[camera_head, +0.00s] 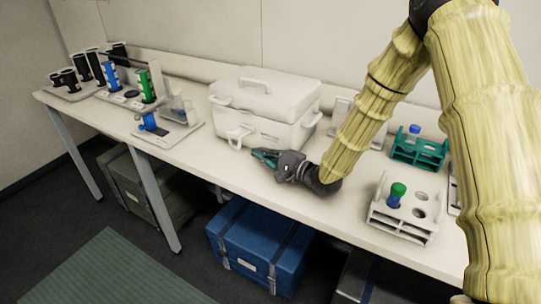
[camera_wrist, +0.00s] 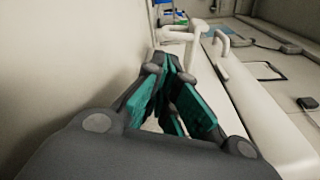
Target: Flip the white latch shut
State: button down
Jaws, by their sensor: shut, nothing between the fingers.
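The white latch (camera_head: 238,136) is a loop-shaped piece on the front of the white box (camera_head: 296,132), near its left end. It stands out from the front face. In the wrist view a white loop-shaped piece (camera_wrist: 183,36), which looks like the latch, is beyond the fingertips. The box lid is down on the body; I cannot tell whether the latch is fastened. My gripper (camera_head: 256,153) has teal pads and is in front of the box, just right of the latch and apart from it in the head view. Its fingers (camera_wrist: 172,70) are shut and empty.
A teal rack (camera_head: 418,154) and a white rack (camera_head: 404,222) with capped tubes stand on the right of the table. Tube stands (camera_head: 133,96) and a small device (camera_head: 165,130) are at left. The table front left of my gripper is clear. A blue chest (camera_head: 258,240) is below.

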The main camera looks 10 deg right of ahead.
aim_at(239, 138)
jog(key=shift+p+x, duration=0.35)
jog(key=shift+x, duration=1.8)
jog(key=shift+s+a+r+m+p, duration=0.1)
jog(key=shift+s+r+m+p, duration=0.25)
jog(key=shift+m+p, duration=0.6)
jog(key=shift+r+m+p, duration=0.25)
jog(key=shift+r+p, duration=0.05)
jog(key=shift+p, duration=0.15)
jog(key=m+p, duration=0.1)
jog(key=r+m+p, duration=0.1)
jog(key=shift+s+r+m+g, duration=0.15)
jog(key=shift+s+m+g, duration=0.15)
jog(key=shift+a, duration=0.3)
jog(key=shift+d, duration=0.1)
jog(key=shift+a, duration=0.2)
jog(key=shift+s+d, duration=0.1)
